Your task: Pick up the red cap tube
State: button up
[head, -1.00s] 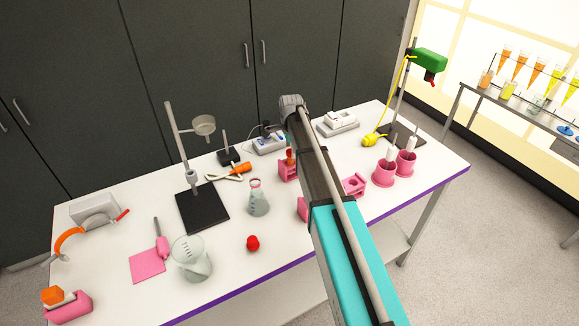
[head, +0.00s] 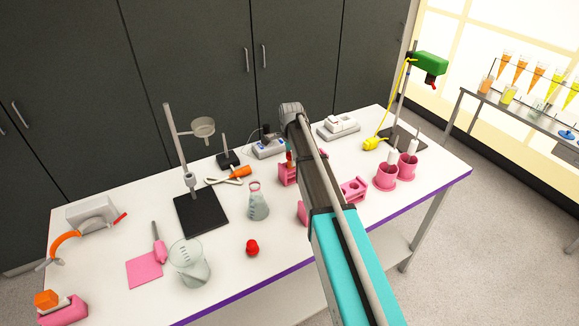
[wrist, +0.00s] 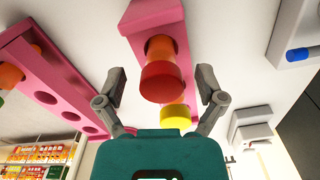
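The red cap tube (wrist: 162,82) stands in a pink holder (wrist: 155,18) in the wrist view, its red cap facing the camera and an orange body behind it. My gripper (wrist: 161,84) is open, with one finger on each side of the cap and visible gaps on both sides. No contact shows. A yellow cap (wrist: 175,114) is close beside the red one, partly hidden by my gripper's body. In the head view a red-orange tube (head: 290,158) stands in a pink holder (head: 286,174) beside my arm. My fingers are hidden there.
A long pink rack (wrist: 62,85) with tubes and empty holes lies left in the wrist view. In the head view, a conical flask (head: 258,203), a retort stand (head: 200,212) and a red ball-like object (head: 252,247) are left of my arm; pink cups (head: 386,178) are right.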

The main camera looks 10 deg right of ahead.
grip_shut()
jog(key=shift+r, duration=0.1)
dwell(0.3)
notch_tip(320, 180, up, 10)
jog(key=p, duration=1)
dwell(0.8)
